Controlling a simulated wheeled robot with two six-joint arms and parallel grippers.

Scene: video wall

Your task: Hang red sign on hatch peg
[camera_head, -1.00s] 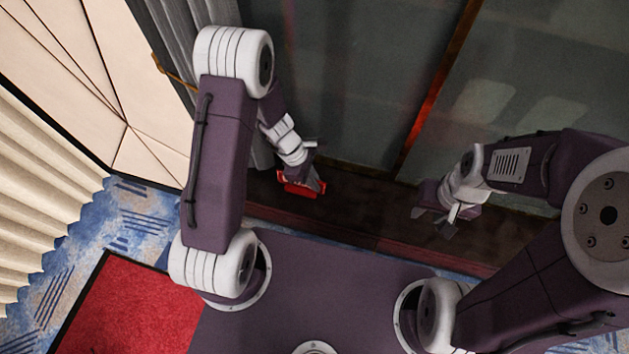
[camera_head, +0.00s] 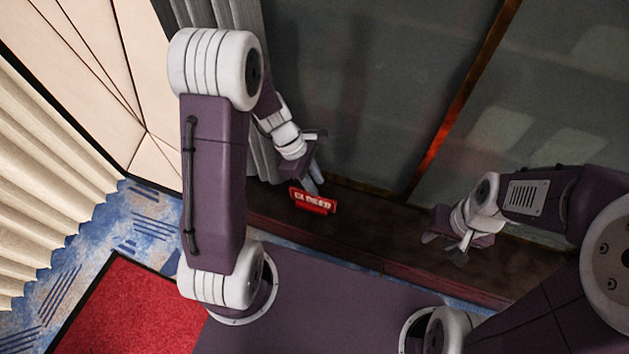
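The red sign (camera_head: 325,204) with white lettering that reads CLOSED shows near the dark ledge below the dark panels, with its lettered face toward me. A smaller red part shows below its lettering. My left gripper (camera_head: 312,182) is right at the sign's upper edge. The fingers are small and partly overlapped by the sign, so I cannot tell whether they grip it or only stand behind it. My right gripper (camera_head: 452,250) is over the ledge further right, with its fingers apart and nothing between them. I cannot make out a hatch peg.
The dark brown ledge (camera_head: 375,236) runs along the foot of the dark panels (camera_head: 365,90). Grey curtain folds (camera_head: 262,160) hang left of my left gripper. A red mat (camera_head: 130,310) lies on blue carpet at lower left. The ledge between my grippers is clear.

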